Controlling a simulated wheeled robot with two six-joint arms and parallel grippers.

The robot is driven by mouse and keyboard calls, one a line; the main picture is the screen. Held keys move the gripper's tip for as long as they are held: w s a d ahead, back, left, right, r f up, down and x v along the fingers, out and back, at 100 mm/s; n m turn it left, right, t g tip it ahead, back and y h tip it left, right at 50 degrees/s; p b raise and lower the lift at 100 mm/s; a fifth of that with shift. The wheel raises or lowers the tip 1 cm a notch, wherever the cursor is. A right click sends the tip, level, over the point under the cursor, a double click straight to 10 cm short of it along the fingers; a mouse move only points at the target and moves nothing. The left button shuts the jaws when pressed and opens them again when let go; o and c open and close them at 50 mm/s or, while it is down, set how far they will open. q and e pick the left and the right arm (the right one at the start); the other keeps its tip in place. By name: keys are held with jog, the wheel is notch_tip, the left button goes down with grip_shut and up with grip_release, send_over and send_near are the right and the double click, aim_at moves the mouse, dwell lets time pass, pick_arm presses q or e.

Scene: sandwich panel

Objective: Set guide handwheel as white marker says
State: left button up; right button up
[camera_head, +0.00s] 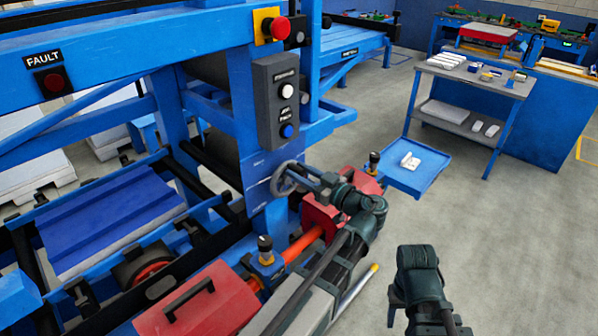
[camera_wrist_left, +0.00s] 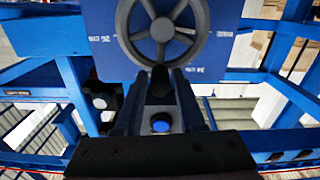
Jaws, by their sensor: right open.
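The guide handwheel (camera_head: 289,178) is a dark spoked wheel on a blue plate of the machine. In the left wrist view the handwheel (camera_wrist_left: 163,30) fills the top middle, with small white markings on the blue plate (camera_wrist_left: 104,40) either side, too small to read surely. My left gripper (camera_head: 308,175) is at the wheel. In the wrist view its two fingers (camera_wrist_left: 160,85) stand on either side of the wheel's dark handle, below the rim, and appear closed on it. My right gripper (camera_head: 415,285) is open, over the floor to the right; its fingertips are largely hidden.
A grey control box (camera_head: 276,100) with white and blue buttons is mounted above the wheel. A red housing (camera_head: 322,212) and an orange shaft (camera_head: 303,245) lie just below. A blue tray (camera_head: 417,178) and a workbench (camera_head: 478,75) stand to the right. Grey floor there is clear.

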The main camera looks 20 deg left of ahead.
pick_arm(q)
grip_shut()
jog(key=w+f+m+b, duration=0.2)
jog(key=f+m+b, duration=0.1)
jog(key=m, duration=0.7)
jog(key=w+d+f+m+b, duration=0.1)
jog(key=w+f+m+b, duration=0.1)
jog(key=m, duration=0.8)
jog(key=shift+w+d+f+b, duration=0.2)
jog(key=shift+d+f+b, duration=0.1)
jog(key=shift+f+b, duration=0.4)
jog(key=shift+o, duration=2)
grip_release()
